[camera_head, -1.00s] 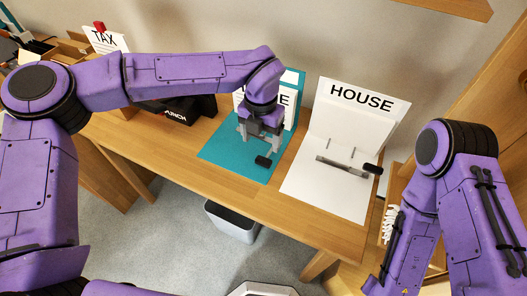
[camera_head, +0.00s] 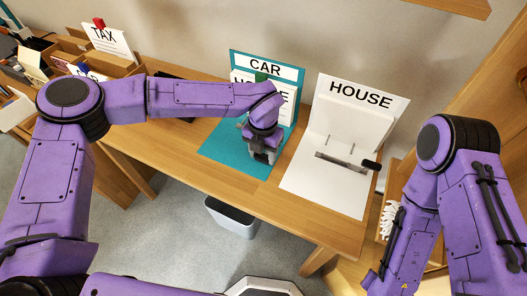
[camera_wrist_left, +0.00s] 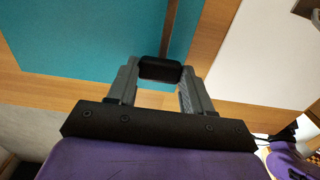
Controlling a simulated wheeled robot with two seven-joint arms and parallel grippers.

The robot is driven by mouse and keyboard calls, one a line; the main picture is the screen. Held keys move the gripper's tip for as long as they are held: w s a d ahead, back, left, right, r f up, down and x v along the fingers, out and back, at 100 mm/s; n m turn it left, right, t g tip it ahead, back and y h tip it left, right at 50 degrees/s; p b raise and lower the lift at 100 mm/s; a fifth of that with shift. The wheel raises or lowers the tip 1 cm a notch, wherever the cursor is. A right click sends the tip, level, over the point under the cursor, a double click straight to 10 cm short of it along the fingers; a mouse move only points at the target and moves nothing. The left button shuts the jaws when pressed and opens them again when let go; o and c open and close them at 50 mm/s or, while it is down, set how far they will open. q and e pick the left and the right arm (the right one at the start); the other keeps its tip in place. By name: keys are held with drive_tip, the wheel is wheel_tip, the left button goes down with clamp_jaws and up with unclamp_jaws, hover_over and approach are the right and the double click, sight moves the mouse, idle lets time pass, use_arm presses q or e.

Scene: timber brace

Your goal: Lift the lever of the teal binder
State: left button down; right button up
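The teal binder (camera_head: 212,146) lies open on the desk, its upright cover (camera_head: 236,58) labelled CAR with a white sheet in front of it. My left gripper (camera_head: 262,156) points down over its base and hides most of its lever mechanism. In the left wrist view, the lever's black knob (camera_wrist_left: 160,70) sits between the spread fingertips of my left gripper (camera_wrist_left: 160,76). I cannot tell whether the fingers touch it. The teal surface (camera_wrist_left: 85,35) lies beyond. My right arm (camera_head: 455,170) is at the right, its gripper out of frame.
A white binder (camera_head: 330,188) labelled HOUSE stands open close to the right, with its own black-knobbed lever (camera_head: 370,164). A TAX sheet (camera_head: 110,40) and boxes are at the far left. A grey bin (camera_head: 230,215) stands below the desk's front edge (camera_head: 215,190).

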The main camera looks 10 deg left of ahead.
sight(264, 155)
use_arm(q)
drive_tip(key=shift+w+d+r+g+y+p, duration=0.1)
drive_tip(key=shift+w+r+g+y+p, duration=0.15)
drive_tip(key=shift+r+g+p, duration=0.7)
drive_tip(key=shift+w+d+r+g+y+p, duration=0.15)
drive_tip(key=shift+w+r+p, duration=0.2)
drive_tip(key=shift+p, duration=1.15)
drive_tip(key=shift+w+r+g, duration=0.15)
drive_tip(key=shift+g, duration=0.15)
drive_tip(key=shift+w+d+r+p, duration=0.15)
drive_tip(key=shift+w+r+p, duration=0.25)
drive_tip(key=shift+w+r, duration=0.2)
drive_tip(key=shift+w+d+r, duration=0.2)
drive_tip(key=shift+w+r, duration=0.25)
drive_tip(key=shift+w, duration=0.15)
